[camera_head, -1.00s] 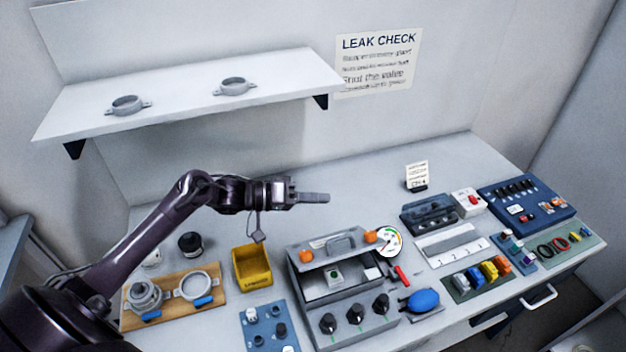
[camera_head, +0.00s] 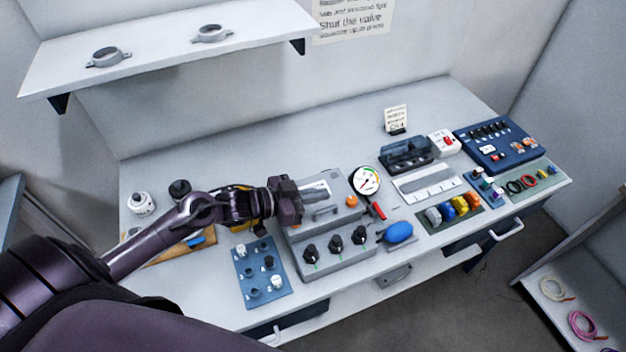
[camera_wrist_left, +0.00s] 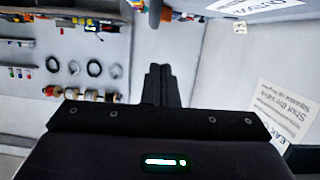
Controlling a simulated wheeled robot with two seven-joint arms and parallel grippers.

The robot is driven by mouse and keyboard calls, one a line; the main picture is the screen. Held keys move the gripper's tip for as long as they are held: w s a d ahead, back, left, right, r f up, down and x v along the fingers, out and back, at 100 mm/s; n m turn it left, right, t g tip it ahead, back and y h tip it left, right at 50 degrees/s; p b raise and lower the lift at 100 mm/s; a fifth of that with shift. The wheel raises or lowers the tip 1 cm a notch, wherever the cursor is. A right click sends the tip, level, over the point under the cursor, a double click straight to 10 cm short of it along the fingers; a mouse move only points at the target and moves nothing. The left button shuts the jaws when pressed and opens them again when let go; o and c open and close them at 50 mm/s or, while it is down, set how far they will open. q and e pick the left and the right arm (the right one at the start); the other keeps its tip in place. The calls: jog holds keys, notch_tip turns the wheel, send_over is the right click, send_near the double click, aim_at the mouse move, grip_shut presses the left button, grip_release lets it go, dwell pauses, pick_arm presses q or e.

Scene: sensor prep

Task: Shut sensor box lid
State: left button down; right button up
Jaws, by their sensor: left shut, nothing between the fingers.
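The grey sensor box (camera_head: 335,258) stands at the front middle of the bench, with several black knobs on its sloped front. Its lid (camera_head: 345,214), with a grey handle and an orange latch, lies down over the box, and no interior shows. Whether it is fully seated I cannot tell. My left gripper (camera_head: 318,189) is shut and empty, with its fingers at the lid's rear part; contact is unclear. Its closed fingers also show in the left wrist view (camera_wrist_left: 160,86). The lid's left part is hidden behind the gripper. My right gripper is not in view.
A round gauge (camera_head: 365,180) and a red-handled valve (camera_head: 377,210) stand close to the box's right. A blue bulb (camera_head: 398,232) lies to the front right. A blue panel with knobs (camera_head: 262,273) lies to the left. The bench behind the box is clear.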

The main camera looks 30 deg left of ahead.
aim_at(319, 221)
pick_arm(q)
jog(key=shift+s+d+f, duration=0.2)
jog(key=shift+d+f, duration=0.05)
jog(key=shift+f, duration=0.3)
jog(key=shift+s+d+f, duration=0.2)
jog(key=shift+f, duration=0.3)
jog(key=shift+s+d+f, duration=0.2)
jog(key=shift+d+f, duration=0.05)
jog(key=shift+f, duration=0.3)
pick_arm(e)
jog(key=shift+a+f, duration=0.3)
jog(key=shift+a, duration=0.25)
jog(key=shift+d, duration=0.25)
